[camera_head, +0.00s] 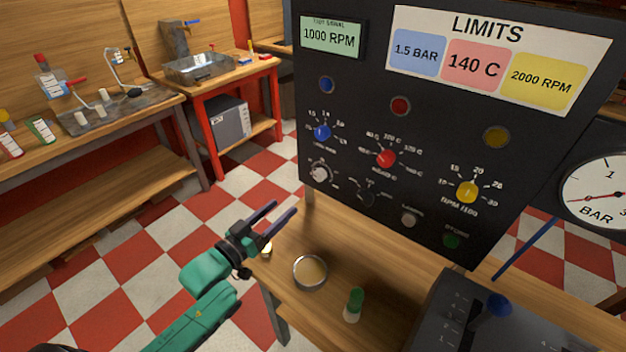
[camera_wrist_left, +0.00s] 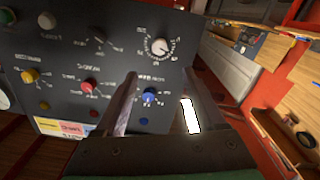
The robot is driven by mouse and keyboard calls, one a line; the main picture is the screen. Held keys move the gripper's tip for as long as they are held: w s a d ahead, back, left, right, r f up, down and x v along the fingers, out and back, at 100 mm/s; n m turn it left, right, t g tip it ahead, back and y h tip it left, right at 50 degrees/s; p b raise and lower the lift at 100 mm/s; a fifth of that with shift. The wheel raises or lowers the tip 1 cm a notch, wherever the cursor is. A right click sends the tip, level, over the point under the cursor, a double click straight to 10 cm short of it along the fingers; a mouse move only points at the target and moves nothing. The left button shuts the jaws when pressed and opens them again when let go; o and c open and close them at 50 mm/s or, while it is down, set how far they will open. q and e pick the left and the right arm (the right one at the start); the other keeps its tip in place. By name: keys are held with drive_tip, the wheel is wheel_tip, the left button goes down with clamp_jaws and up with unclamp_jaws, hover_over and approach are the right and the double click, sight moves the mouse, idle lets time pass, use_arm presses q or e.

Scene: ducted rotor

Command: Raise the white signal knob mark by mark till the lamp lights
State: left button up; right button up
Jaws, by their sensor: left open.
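The white signal knob (camera_head: 320,173) sits at the lower left of the black panel (camera_head: 440,125), ringed by small marks. It also shows in the left wrist view (camera_wrist_left: 159,47), beyond my fingers. My left gripper (camera_head: 285,209) is open and empty, in front of and below the knob and apart from it. The test signal display (camera_head: 331,37) reads 1000 RPM. The blue lamp (camera_head: 326,84), red lamp (camera_head: 400,105) and yellow lamp (camera_head: 497,138) all look dim. My right gripper is not in view.
Blue (camera_head: 322,132), red (camera_head: 386,158) and yellow (camera_head: 467,191) knobs share the panel. The limits card (camera_head: 485,62) reads 1.5 BAR, 140 C, 2000 RPM. A round dish (camera_head: 310,272) and a green-topped item (camera_head: 354,304) stand on the bench below. A pressure gauge (camera_head: 600,190) is at right.

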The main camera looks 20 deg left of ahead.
sight(317, 177)
use_arm(q)
drive_tip(key=p+x, duration=0.1)
drive_tip(key=x, duration=1.2)
drive_tip(key=shift+w+d+r+p, duration=0.1)
drive_tip(key=shift+w+d+p, duration=0.05)
drive_tip(key=shift+w+p, duration=0.2)
drive_tip(key=shift+c, duration=0.4)
clamp_jaws()
drive_tip(key=m+b, duration=0.1)
drive_tip(key=m, duration=0.2)
drive_tip(key=shift+m, duration=1)
drive_tip(key=shift+o, duration=0.4)
unclamp_jaws()
